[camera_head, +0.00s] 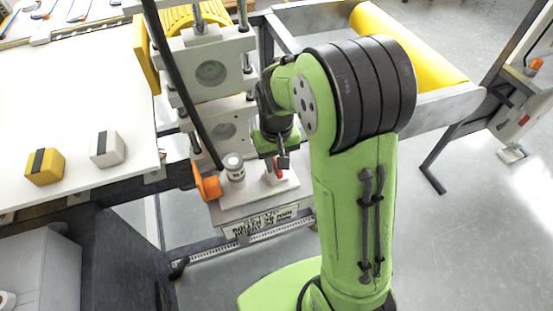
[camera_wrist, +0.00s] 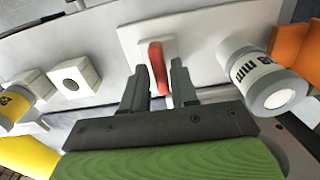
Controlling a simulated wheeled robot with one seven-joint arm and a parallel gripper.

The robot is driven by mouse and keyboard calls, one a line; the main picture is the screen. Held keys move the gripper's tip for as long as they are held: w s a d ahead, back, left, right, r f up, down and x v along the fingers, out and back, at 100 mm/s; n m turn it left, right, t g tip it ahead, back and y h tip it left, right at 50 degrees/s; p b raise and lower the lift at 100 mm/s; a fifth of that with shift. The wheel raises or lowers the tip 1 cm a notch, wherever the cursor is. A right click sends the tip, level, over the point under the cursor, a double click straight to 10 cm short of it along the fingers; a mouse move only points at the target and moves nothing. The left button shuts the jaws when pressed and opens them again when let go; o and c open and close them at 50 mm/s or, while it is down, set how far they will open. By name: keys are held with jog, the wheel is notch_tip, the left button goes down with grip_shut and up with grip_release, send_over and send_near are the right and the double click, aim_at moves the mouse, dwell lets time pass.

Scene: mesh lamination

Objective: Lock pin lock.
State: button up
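The pin lock shows in the wrist view as a red lever (camera_wrist: 158,66) on a pale square plate (camera_wrist: 130,38). In the head view the red lever (camera_head: 279,171) is small and partly hidden under my gripper. My gripper (camera_wrist: 159,72) is open, with its two dark fingers on either side of the lever. Narrow gaps seem to show beside the lever; whether a finger touches it I cannot tell. In the head view my gripper (camera_head: 281,162) points down just above the lock.
A white cylinder marked "mm" (camera_head: 234,167) and an orange part (camera_head: 207,185) stand close left of the lock. The rolling machine (camera_head: 217,68) rises behind. A white table (camera_head: 75,95) with a yellow block (camera_head: 44,167) and a white block (camera_head: 107,149) lies left.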

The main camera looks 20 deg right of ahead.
jog(key=shift+o, duration=1)
notch_tip(320, 180, up, 16)
jog(key=p, duration=0.5)
jog(key=shift+f, duration=0.1)
